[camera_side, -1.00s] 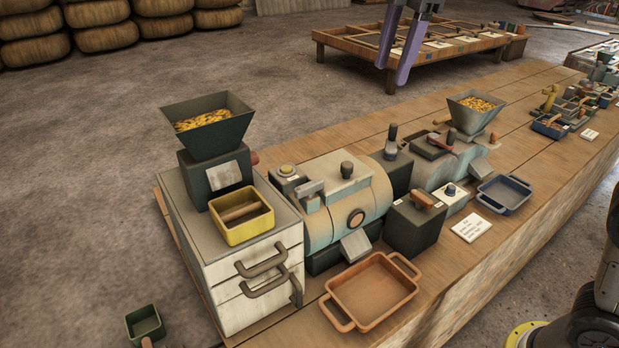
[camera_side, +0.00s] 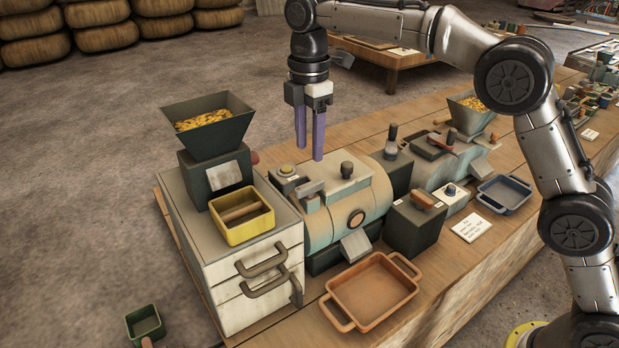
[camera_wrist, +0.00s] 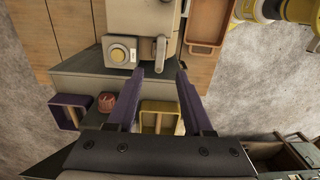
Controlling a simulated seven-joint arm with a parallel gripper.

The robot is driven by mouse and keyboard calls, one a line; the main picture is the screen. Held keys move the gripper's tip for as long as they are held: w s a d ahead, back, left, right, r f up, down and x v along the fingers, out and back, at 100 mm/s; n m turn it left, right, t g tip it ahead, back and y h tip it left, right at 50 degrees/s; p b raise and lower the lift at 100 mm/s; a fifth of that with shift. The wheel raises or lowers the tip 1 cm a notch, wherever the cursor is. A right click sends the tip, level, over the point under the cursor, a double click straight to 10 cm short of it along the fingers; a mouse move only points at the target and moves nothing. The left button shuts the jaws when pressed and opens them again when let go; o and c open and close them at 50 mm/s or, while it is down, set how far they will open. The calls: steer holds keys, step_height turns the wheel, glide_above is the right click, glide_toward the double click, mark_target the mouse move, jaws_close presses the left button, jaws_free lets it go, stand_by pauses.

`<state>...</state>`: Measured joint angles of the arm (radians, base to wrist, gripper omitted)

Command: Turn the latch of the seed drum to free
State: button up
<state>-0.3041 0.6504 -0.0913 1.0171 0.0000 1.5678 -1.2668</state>
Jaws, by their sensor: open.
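The seed drum (camera_side: 330,222) is a cream and pale-blue rounded housing in the middle of the bench, with a dark knob on top. A grey lever that looks like its latch (camera_side: 311,188) sits at its upper left side; it also shows in the wrist view (camera_wrist: 160,49), lying roughly along the picture's vertical. My gripper (camera_side: 309,153) has two purple fingers pointing down, above the drum's left end. In the wrist view my gripper (camera_wrist: 160,71) is open and empty, its fingertips just below the lever in the picture. I see no contact with the latch.
A small box with a round button (camera_side: 286,172) stands left of the latch. The drawer cabinet (camera_side: 235,270) carries a dark seed hopper (camera_side: 207,125) and a yellow tray (camera_side: 241,217). A dark block with an orange handle (camera_side: 415,225) and an orange tray (camera_side: 372,292) are near the drum.

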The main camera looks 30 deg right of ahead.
mark_target(309, 184)
step_height(309, 184, down, 9)
steer(key=shift+r, duration=0.1)
steer(key=shift+c, duration=0.2)
jaws_close()
stand_by(0.3)
